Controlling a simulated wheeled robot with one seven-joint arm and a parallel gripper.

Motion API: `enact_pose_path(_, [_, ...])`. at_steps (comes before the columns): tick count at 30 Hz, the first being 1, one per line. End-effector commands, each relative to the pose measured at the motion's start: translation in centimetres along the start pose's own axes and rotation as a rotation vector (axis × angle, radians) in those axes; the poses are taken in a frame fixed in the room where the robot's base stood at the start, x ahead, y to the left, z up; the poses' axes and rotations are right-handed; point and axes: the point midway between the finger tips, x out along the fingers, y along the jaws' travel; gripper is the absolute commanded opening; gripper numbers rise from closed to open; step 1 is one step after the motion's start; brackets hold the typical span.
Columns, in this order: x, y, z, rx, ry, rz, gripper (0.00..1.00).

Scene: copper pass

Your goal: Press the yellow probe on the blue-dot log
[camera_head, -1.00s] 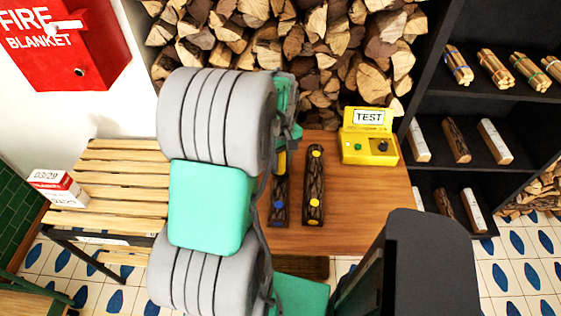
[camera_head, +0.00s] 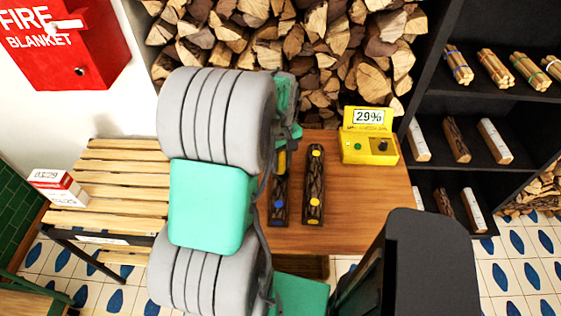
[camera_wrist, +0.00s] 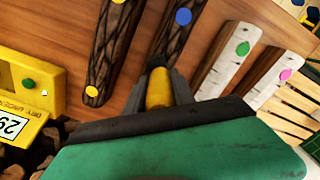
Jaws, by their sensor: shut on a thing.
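The blue-dot log (camera_head: 279,201), dark-barked, lies on the wooden table; its blue dot shows in the wrist view (camera_wrist: 183,17). My gripper (camera_wrist: 160,88) is shut on the yellow probe (camera_wrist: 159,90), which points down at the end of the blue-dot log. Whether its tip touches the log is hidden by the probe itself. In the head view, the probe (camera_head: 281,162) shows just beyond my arm, over the log's far end. The yellow meter (camera_head: 368,148) stands at the table's back right, its display reading 29%.
A dark log with yellow dots (camera_head: 314,186) lies beside the blue-dot log. Two pale birch logs, one with a green dot (camera_wrist: 243,49) and one with a pink dot (camera_wrist: 286,74), lie on its other side. Stacked firewood (camera_head: 330,45) is behind the table.

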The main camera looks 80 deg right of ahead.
Motion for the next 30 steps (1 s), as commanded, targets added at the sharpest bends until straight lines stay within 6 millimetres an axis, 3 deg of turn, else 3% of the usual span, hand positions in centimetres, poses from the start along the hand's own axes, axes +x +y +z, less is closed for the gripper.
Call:
enact_pose_path(24, [-7.0, 0.0, 0.0, 0.000, 0.000, 0.000, 0.00])
enact_pose_path(30, [-7.0, 0.0, 0.0, 0.000, 0.000, 0.000, 0.00])
